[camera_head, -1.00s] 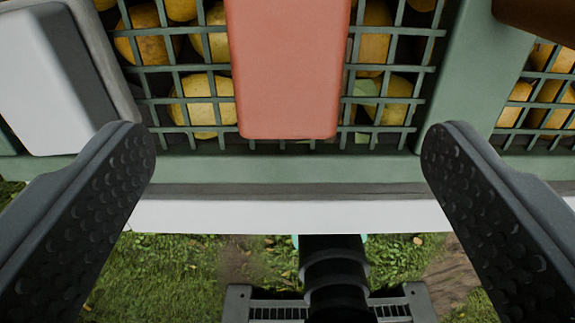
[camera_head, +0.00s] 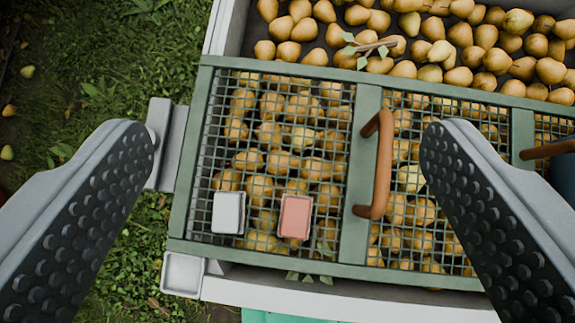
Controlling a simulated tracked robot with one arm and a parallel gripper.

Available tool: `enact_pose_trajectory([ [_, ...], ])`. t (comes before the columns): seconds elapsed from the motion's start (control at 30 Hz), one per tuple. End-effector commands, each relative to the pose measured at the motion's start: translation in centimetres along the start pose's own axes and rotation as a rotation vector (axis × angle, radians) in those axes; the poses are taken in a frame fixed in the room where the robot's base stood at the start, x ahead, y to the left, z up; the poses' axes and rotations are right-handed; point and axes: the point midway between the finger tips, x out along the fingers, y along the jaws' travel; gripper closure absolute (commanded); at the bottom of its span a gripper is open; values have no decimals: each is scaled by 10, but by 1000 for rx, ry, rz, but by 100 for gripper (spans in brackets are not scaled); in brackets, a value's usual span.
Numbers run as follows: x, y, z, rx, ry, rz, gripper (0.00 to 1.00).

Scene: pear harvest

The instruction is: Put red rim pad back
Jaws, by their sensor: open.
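The red pad (camera_head: 295,217) is a small salmon-red block lying on the green mesh lid (camera_head: 357,190) over the pears, near its front edge. A grey-white pad (camera_head: 229,213) lies just left of it on the same mesh. My gripper (camera_head: 288,150) is open and empty, well above the lid. Its two dark studded fingers stand wide apart at the left and right of the picture. Both pads appear between and beyond the fingers, apart from them.
A brown handle (camera_head: 376,165) rises from the lid's middle bar. Uncovered pears (camera_head: 430,45) fill the bin behind. A grey bracket (camera_head: 166,145) and an empty light square tray (camera_head: 183,274) sit at the left edge. Grass (camera_head: 75,90) lies further left.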

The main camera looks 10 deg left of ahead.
Motion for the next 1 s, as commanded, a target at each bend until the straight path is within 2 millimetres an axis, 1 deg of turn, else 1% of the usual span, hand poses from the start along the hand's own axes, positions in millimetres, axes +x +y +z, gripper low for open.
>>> enact_pose_trajectory([
  [0.03, -30, -1, -18, -7, 68, -7, 20],
  [0.07, -47, -1, -27, -11, 106, -10, 20],
  [0.1, -68, -1, -38, -15, 155, -15, 20],
  [0.17, -103, -1, -54, -24, 231, -21, 20],
  [0.2, -125, -1, -64, -29, 280, -24, 20],
  [0.27, -156, -1, -75, -34, 346, -29, 20],
  [0.3, -177, 0, -81, -38, 386, -31, 20],
  [0.4, -215, 2, -91, -43, 462, -38, 20],
  [0.43, -224, 2, -93, -45, 480, -39, 20],
  [0.5, -240, 3, -96, -48, 511, -40, 20],
  [0.6, -250, 3, -98, -50, 532, -41, 20],
  [0.87, -251, 4, -98, -50, 534, -41, 20],
  [1.0, -256, 3, -104, -50, 533, -41, 20],
])
